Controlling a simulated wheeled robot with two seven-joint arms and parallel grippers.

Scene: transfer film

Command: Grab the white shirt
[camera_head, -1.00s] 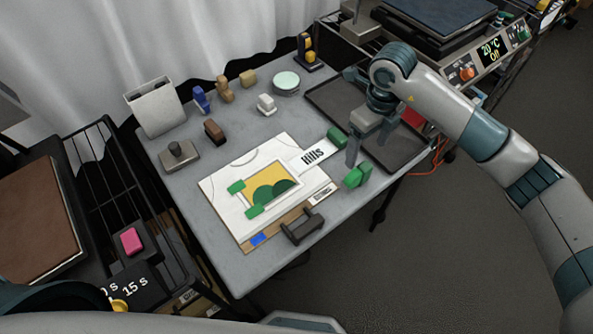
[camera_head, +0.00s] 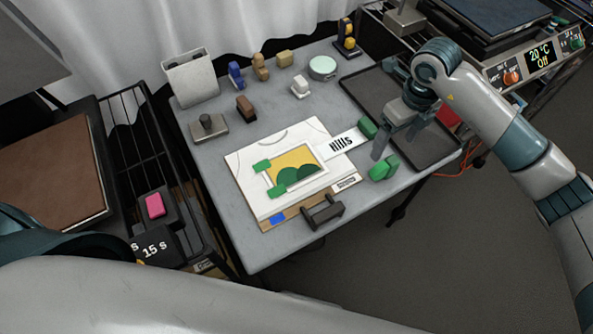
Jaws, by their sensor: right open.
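The white shirt (camera_head: 244,162) lies flat on the grey table, with its neckline toward the back. A framed picture of green hills on yellow (camera_head: 291,168) lies on it, with green tabs at its left side.
A dark handle (camera_head: 322,213) stands by the shirt's front edge. A dark tray (camera_head: 437,147) lies under and behind my right gripper. Several small blocks, a weight (camera_head: 208,127) and a round tin (camera_head: 322,67) stand at the back. A black rack (camera_head: 137,130) is left of the table.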

